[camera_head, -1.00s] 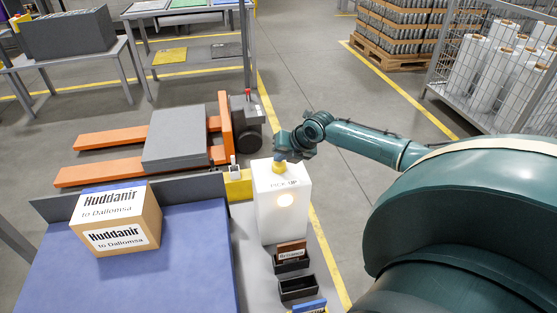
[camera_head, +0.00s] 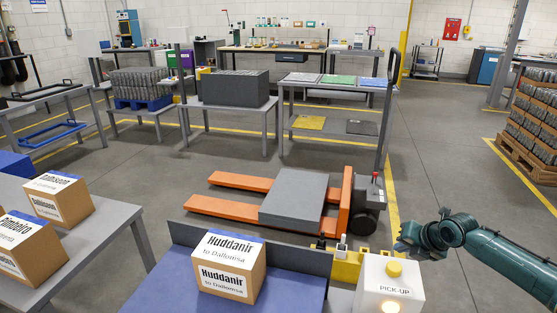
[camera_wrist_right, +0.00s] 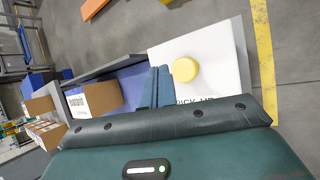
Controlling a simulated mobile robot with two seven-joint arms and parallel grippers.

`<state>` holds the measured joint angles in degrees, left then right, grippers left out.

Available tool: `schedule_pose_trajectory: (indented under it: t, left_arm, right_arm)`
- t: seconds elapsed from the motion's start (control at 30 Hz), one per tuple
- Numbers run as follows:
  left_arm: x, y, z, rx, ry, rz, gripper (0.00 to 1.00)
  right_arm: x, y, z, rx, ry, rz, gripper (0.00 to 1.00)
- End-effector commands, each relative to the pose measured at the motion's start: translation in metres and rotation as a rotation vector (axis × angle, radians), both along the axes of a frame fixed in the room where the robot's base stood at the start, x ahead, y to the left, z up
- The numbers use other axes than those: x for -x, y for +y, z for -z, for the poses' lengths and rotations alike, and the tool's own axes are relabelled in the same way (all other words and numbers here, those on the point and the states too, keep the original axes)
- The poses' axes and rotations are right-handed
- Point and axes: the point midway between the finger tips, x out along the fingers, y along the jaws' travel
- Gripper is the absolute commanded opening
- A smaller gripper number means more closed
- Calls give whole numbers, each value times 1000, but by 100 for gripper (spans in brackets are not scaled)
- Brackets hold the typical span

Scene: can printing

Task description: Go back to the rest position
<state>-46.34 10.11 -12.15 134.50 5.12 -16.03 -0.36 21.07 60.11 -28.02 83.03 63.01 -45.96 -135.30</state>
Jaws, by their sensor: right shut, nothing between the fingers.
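My right gripper (camera_head: 404,243) shows at the lower right of the head view, on the teal arm that comes in from the right. It is shut and empty, beside and apart from the yellow button (camera_head: 394,269). The button sits on top of the white PICK-UP box (camera_head: 377,293), whose front has a glowing round light. In the right wrist view my shut fingers (camera_wrist_right: 157,84) show left of the button (camera_wrist_right: 184,70), over the box's edge. My left gripper is in neither view.
A Huddanir carton (camera_head: 229,267) stands on the blue-topped table (camera_head: 292,295) left of the box. An orange pallet jack (camera_head: 240,203) with a grey slab (camera_head: 295,200) is behind it. More cartons (camera_head: 58,198) are at the left.

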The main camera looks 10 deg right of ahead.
Motion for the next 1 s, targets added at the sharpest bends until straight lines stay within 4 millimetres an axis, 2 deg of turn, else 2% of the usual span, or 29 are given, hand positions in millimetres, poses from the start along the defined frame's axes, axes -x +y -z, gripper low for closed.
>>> schedule_pose_trajectory:
  t: [0.07,0.17,0.27,0.4,0.53,0.67,0.8,1.0]
  left_arm:
    - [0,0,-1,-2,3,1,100]
    - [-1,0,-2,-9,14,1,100]
    - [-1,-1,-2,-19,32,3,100]
    - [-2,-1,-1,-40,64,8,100]
    - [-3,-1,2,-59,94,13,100]
    - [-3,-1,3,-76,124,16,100]
    - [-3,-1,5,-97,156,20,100]
    - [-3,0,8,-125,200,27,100]
  right_arm:
    - [2,7,4,-17,4,9,0]
    - [9,30,17,-79,16,49,0]
    - [24,70,37,-194,35,132,0]
    - [55,133,60,-404,65,295,0]
    - [87,186,70,-611,97,467,0]
    - [121,232,68,-827,134,656,0]
    - [156,271,55,-1065,174,881,0]
    - [200,305,24,-1394,216,1214,0]
